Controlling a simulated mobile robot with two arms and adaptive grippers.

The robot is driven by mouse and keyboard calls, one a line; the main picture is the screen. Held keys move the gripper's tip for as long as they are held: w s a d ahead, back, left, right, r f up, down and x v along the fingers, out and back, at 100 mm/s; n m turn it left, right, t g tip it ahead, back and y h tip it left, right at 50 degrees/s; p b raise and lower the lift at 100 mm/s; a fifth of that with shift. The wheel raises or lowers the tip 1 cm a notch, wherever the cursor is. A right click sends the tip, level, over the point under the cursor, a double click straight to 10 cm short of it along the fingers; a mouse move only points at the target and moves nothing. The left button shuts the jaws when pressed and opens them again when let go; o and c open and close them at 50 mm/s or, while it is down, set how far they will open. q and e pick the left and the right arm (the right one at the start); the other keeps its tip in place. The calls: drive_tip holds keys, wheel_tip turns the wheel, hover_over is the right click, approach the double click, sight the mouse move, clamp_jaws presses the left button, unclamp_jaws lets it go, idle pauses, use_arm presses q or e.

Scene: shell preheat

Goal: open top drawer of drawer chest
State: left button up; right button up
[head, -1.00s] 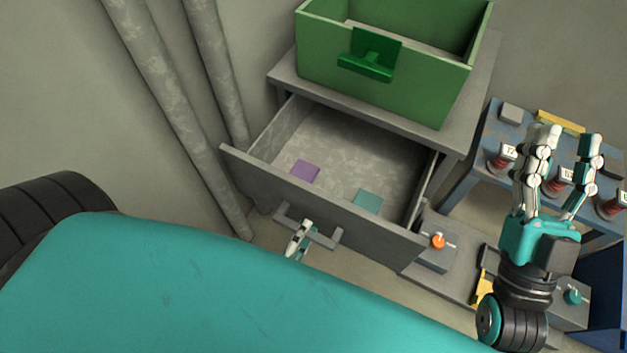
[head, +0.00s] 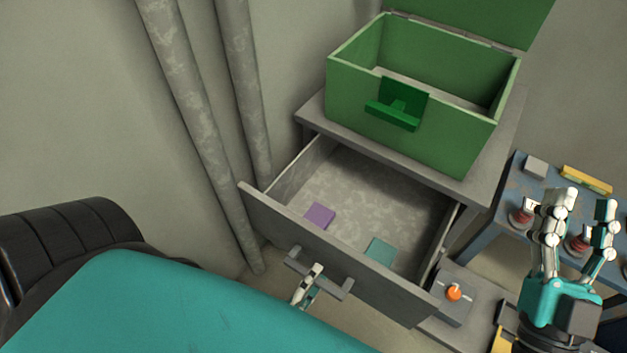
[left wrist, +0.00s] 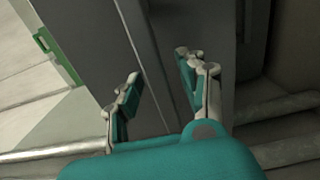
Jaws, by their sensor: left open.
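The grey drawer chest's top drawer (head: 400,300) is pulled well out in the head view, with its inside showing. Its bar handle (head: 340,289) is on the front panel. My left gripper (head: 314,271) is at the middle of this handle, partly hidden behind my teal arm. In the left wrist view its two fingers (left wrist: 160,88) are apart; I cannot make out the handle between them. My right gripper (head: 585,205) is raised at the right, its fingers apart and empty.
A purple piece (head: 320,216) and a teal piece (head: 380,251) lie in the drawer. A green open-lidded box (head: 400,140) stands on the chest. Pipes (head: 245,90) run along the wall at left. A blue table (head: 510,185) with red-knobbed items is at right.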

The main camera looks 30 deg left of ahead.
use_arm(q)
drive_tip(key=s, duration=1.2)
drive_tip(key=shift+a, duration=0.2)
